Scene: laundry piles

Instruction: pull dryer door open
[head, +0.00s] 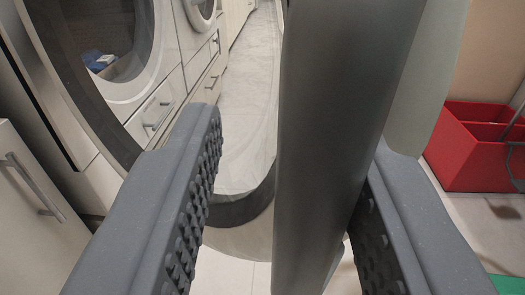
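My gripper (298,130) is open, with its two ridged grey fingers on either side of a thick dark grey upright bar (335,140). The bar appears to be the handle or edge part of the dryer door. A clear gap separates the left finger from the bar; the bar overlaps the right finger in view, and I cannot tell whether they touch. The door's dark curved rim (245,208) sweeps around a see-through pane, with a pale outer part (430,75) to the right. How far the door stands open is hard to tell.
A front-loading machine with a round opening (125,85) and something blue inside stands at the left. White drawers with bar handles (155,115) line that side. A red bin (470,145) sits on the floor at right. Pale tiled floor (250,85) runs clear into the distance.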

